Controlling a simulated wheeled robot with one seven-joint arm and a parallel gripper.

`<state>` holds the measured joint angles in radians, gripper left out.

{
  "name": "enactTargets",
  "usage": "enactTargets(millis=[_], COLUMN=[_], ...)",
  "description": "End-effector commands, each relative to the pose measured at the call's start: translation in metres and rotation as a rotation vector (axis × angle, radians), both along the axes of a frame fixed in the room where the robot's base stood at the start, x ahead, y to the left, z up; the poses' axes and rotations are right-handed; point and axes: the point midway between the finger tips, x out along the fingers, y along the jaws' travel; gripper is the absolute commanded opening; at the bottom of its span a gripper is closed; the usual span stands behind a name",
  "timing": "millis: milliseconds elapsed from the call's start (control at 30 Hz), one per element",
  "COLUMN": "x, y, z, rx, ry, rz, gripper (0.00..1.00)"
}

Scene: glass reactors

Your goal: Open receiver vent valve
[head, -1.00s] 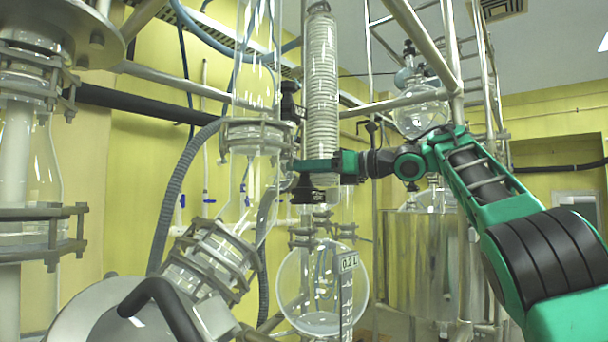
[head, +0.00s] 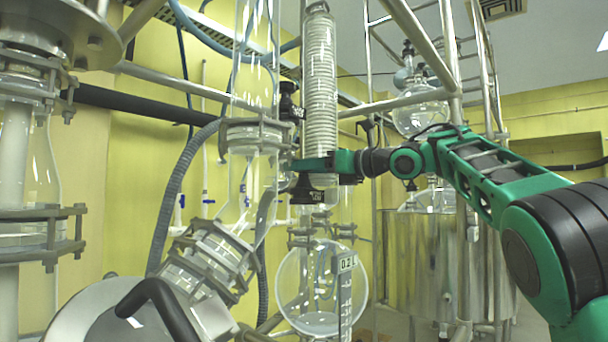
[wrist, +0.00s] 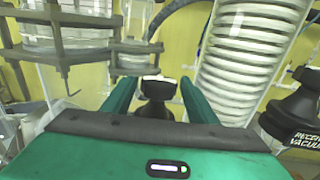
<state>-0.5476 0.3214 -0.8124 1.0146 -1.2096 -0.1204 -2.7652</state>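A black valve knob with a pale top (wrist: 157,88) sits between the two green fingers of my gripper (wrist: 158,90) in the wrist view. The fingers stand apart, with a narrow gap seen on each side of the knob. No label is readable on this knob. In the head view my gripper (head: 305,165) reaches left, in front of the coiled condenser, near the glass column's clamp. A second black knob (wrist: 298,115), with partly cut-off lettering that includes "VACUU", is right of my gripper. A black knob (head: 307,192) also hangs just below my gripper in the head view.
The coiled glass condenser (head: 320,80) stands right behind my gripper. The clamped glass column (head: 252,135) is close on its left. A round glass flask (head: 322,290) hangs below. Metal frame rails and a steel vessel (head: 425,255) are to the right.

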Motion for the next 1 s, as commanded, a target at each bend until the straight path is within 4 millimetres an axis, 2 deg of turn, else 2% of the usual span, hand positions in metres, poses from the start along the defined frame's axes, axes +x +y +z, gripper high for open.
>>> enactTargets(millis=[33, 600, 767, 1000], x=[-0.003, -0.004, 0.001, 0.001], y=[0.004, 0.012, 0.016, 0.007], z=[0.004, 0.003, 0.000, 0.000], rx=[0.009, 0.010, 0.010, 0.003], ry=[-0.005, -0.003, -0.002, -0.001], rz=[-0.014, -0.238, -0.311, -0.399], gripper=[0.52, 0.52, 0.52, 0.52])
